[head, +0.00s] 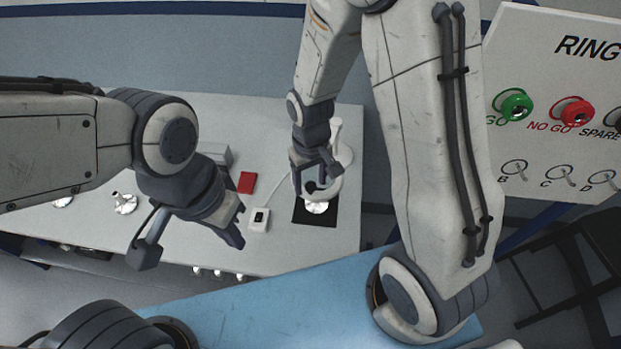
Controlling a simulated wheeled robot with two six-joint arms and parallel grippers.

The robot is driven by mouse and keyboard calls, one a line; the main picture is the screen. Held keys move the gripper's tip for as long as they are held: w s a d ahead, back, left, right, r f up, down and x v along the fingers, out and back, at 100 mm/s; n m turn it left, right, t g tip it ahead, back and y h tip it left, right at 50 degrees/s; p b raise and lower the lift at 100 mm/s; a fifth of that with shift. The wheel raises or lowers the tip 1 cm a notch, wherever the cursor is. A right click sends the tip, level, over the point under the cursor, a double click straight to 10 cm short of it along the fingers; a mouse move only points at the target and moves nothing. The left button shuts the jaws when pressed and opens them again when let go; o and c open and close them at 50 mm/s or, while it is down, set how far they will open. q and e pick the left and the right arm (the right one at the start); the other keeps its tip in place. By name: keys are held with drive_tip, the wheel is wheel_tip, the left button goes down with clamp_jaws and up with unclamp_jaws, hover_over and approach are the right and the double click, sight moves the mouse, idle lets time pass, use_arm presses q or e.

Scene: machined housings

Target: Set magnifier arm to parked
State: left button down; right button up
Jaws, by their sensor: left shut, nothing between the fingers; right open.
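The magnifier shows as a white post and base (344,153) with a pale ring-shaped head (335,192) over a black mat (325,218). A shiny machined housing (317,208) sits on the mat, partly under the head. My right gripper (314,184) is open at the magnifier head, pointing down, and covers much of it. I cannot tell whether its fingers touch the head. My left gripper (239,227) is shut and empty, above the front part of the table, left of the mat.
On the white table (290,255) are a small white box with a dark display (260,219), a red block (246,182), a grey block (217,153) and a metal part (125,203). A ring gauge board (545,150) stands at right. A blue surface (270,300) lies in front.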

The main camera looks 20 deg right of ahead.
drive_tip(key=shift+c, duration=0.3)
clamp_jaws()
idle(1.2)
